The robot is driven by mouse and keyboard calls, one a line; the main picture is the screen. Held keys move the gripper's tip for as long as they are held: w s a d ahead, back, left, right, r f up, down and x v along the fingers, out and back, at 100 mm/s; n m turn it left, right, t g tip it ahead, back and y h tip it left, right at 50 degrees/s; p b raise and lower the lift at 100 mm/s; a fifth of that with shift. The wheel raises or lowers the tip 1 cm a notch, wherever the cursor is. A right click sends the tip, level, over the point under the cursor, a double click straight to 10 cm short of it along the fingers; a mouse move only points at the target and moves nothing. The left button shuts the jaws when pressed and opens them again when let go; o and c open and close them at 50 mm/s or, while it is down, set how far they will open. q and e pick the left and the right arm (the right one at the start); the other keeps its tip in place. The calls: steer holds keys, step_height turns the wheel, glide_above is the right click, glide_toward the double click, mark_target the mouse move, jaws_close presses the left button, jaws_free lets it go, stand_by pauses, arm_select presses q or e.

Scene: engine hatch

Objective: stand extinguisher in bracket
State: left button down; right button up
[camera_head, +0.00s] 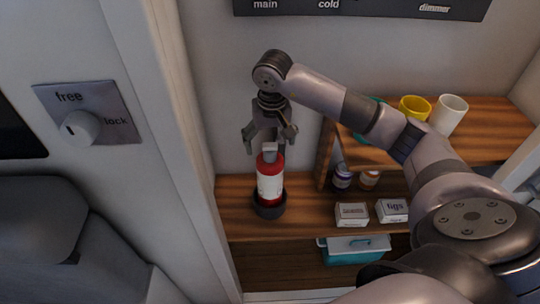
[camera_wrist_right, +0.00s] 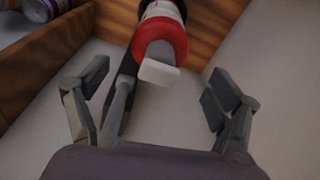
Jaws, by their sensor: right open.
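The red extinguisher (camera_head: 269,174) with a white label stands upright on the wooden shelf in the head view. Its lower end is inside the dark ring-shaped bracket (camera_head: 269,208). My right gripper (camera_head: 270,139) is above it, fingers pointing down and spread apart, with the extinguisher's grey top just below and between them. In the right wrist view, the extinguisher (camera_wrist_right: 163,35) shows between the open fingers of the right gripper (camera_wrist_right: 158,103), apart from both. How deep its base sits in the bracket is hard to tell. My left gripper is not in view.
A wooden shelf unit to the right holds a yellow cup (camera_head: 414,107), a white cup (camera_head: 449,115), small jars (camera_head: 342,179) and white boxes (camera_head: 352,214). A teal box (camera_head: 356,250) sits below. A wall panel with a knob (camera_head: 82,127) is at left.

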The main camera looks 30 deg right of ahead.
steer(key=shift+s+r, duration=0.2)
steer(key=shift+r, duration=1.35)
